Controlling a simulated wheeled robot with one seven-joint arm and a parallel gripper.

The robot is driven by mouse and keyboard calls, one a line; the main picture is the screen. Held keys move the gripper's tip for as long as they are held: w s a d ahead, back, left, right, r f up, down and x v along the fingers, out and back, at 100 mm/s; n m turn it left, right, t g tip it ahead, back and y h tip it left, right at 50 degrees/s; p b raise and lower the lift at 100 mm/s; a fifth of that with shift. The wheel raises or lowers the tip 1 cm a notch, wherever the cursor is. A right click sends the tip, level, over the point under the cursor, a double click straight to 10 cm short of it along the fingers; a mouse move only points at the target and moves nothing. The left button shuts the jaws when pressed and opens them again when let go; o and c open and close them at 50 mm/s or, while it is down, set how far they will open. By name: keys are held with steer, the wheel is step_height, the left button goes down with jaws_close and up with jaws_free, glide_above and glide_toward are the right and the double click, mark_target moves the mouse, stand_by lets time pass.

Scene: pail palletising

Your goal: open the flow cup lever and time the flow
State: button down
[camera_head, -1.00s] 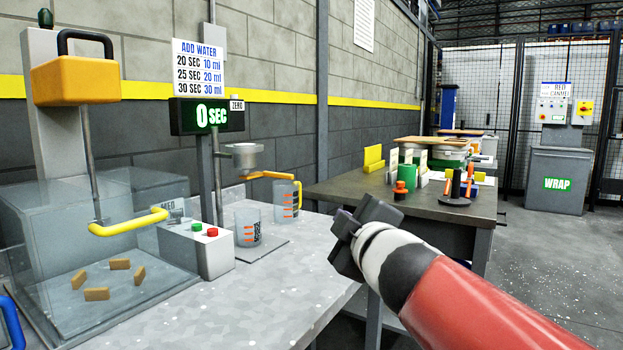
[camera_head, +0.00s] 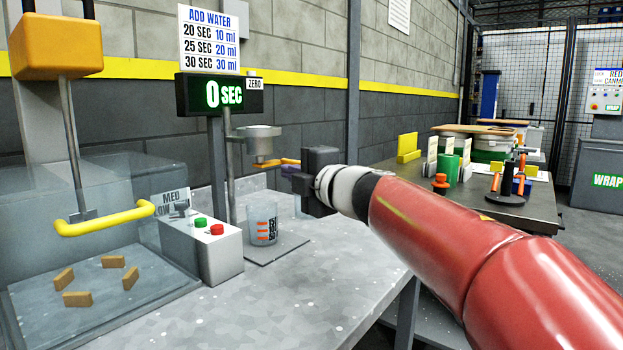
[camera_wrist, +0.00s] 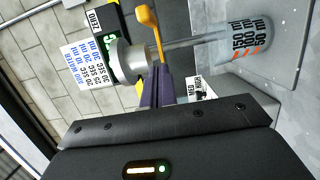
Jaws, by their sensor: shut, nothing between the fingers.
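The grey flow cup (camera_head: 258,138) stands on a post above the bench. Its orange lever (camera_head: 268,163) sticks out to the right beneath it; in the wrist view the lever (camera_wrist: 148,22) is at the top. My gripper (camera_head: 287,172) is shut and empty, its purple fingers at the lever's outer end. In the wrist view the fingertips (camera_wrist: 163,68) meet the lever's edge; I cannot tell if they touch. The timer (camera_head: 222,95) reads 0 SEC. A clear beaker with orange marks (camera_head: 263,225) stands below the cup and also shows in the wrist view (camera_wrist: 245,40).
A control box (camera_head: 205,245) with green and red buttons stands left of the beaker. A glass-walled mixer with a yellow handle (camera_head: 105,218) is further left. An add-water sign (camera_head: 209,38) is above the timer. The bench front is clear.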

steer(key=shift+w+d, duration=0.6)
steer(key=shift+w, duration=0.25)
steer(key=shift+w+d, duration=0.6)
steer(key=shift+w, duration=0.25)
steer(key=shift+w+p, duration=0.1)
steer(key=shift+p, duration=0.2)
